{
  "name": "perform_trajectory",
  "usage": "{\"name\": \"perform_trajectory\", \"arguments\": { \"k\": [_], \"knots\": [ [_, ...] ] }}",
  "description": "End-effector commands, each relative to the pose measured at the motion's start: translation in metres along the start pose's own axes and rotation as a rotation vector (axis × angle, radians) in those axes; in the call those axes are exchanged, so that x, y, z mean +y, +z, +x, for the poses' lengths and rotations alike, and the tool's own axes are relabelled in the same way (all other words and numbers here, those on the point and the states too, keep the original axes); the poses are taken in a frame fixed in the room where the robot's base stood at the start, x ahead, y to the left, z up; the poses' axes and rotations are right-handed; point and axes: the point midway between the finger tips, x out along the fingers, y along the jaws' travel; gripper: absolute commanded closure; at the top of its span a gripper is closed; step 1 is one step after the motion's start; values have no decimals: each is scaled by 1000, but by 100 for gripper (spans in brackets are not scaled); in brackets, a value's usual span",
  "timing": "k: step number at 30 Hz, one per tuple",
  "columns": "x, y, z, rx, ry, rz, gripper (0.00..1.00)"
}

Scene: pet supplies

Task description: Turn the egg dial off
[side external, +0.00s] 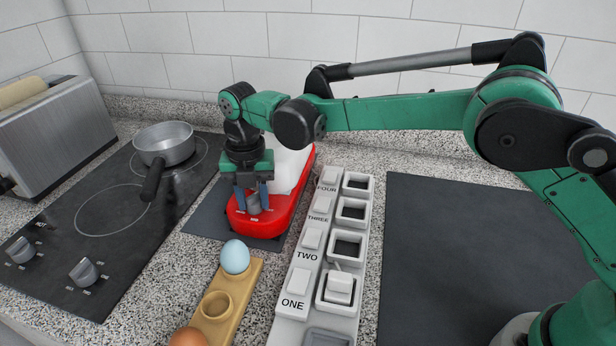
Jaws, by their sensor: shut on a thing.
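The red egg cooker (284,212) stands on a dark mat at the back middle in the side external view, with a whitish translucent cover (290,168) on it. Its grey egg dial (253,205) is on the front end, partly hidden by the fingers. My gripper (253,198) points down at the front of the cooker and is shut on the dial, with a blue-grey finger on each side of it. The marks around the dial are too small to read.
A wooden holder (246,281) in front carries a blue egg (235,257) and a brown egg (188,338). A white labelled button panel (312,262) stands close on the right. A pan (165,143) sits on the left stove (110,225), by a toaster (50,133).

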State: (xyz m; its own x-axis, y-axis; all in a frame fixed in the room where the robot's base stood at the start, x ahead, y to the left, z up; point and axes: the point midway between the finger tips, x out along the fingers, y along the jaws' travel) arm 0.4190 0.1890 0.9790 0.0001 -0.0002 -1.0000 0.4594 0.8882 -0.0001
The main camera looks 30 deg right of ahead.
Motion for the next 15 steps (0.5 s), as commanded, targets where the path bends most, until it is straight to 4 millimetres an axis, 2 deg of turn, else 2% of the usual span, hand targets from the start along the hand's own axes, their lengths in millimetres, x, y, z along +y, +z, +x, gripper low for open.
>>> {"name": "perform_trajectory", "arguments": {
  "k": [15],
  "knots": [
    [0, 0, 0, 0, 0, -389, 100]
  ]
}}
